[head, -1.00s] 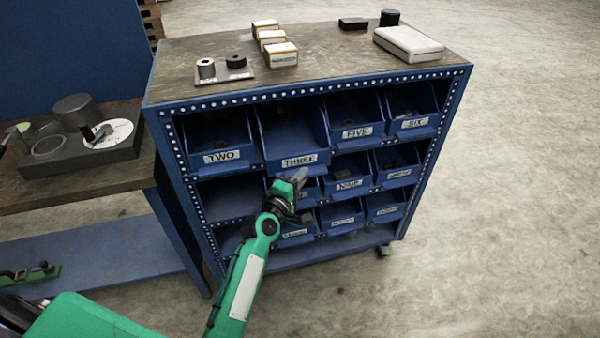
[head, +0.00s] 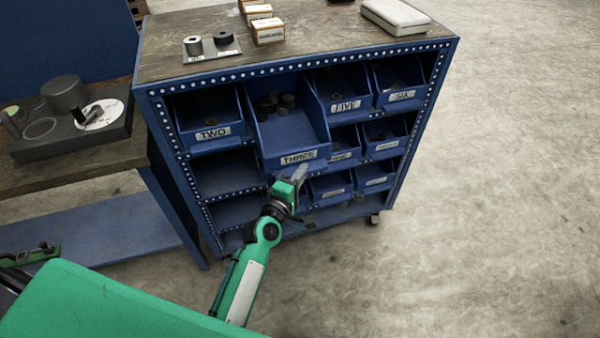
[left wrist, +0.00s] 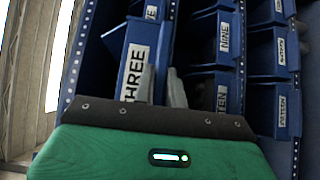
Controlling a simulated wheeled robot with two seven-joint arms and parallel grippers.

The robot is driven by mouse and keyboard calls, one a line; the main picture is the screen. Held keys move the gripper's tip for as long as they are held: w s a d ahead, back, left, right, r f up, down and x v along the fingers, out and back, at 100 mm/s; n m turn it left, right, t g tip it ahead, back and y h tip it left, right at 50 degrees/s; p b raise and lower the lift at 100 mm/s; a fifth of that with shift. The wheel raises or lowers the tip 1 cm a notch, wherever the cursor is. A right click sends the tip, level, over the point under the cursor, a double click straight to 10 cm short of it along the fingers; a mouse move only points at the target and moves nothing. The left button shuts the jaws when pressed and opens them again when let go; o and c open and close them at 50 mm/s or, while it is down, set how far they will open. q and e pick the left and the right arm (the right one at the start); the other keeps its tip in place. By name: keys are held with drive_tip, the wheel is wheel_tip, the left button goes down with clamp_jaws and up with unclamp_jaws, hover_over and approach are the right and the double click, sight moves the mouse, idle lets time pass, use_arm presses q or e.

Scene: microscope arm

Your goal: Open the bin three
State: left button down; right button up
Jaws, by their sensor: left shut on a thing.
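The blue bin three (head: 292,135), labelled THREE, sticks out of the top row of the blue cabinet, well forward of the bins beside it. Several dark round parts lie toward its back. My left gripper (head: 301,172) is at the bin's lower front edge, just below the label, shut on the bin. In the left wrist view the fingers of my left gripper (left wrist: 162,86) meet the front of bin three (left wrist: 135,62) next to its label. The exact grip on the edge is too small to tell. My right gripper is not in view.
Bin two (head: 210,125) and bin five (head: 343,92) sit in the cabinet (head: 300,66) on either side. Small boxes (head: 268,31) and a plate with dark cylinders (head: 212,47) stand on top. A side bench (head: 75,172) is at left. Floor at right is clear.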

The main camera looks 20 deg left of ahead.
use_arm(q)
drive_tip(key=c, duration=1.4)
unclamp_jaws()
drive_tip(key=shift+c, duration=0.2)
drive_tip(key=shift+s, duration=0.1)
drive_tip(key=s+a+b, duration=0.1)
drive_tip(key=s+a, duration=0.1)
drive_tip(key=s, duration=1.1)
drive_tip(key=shift+s+a+b, duration=0.2)
drive_tip(key=shift+a+b, duration=0.1)
drive_tip(key=shift+b, duration=0.05)
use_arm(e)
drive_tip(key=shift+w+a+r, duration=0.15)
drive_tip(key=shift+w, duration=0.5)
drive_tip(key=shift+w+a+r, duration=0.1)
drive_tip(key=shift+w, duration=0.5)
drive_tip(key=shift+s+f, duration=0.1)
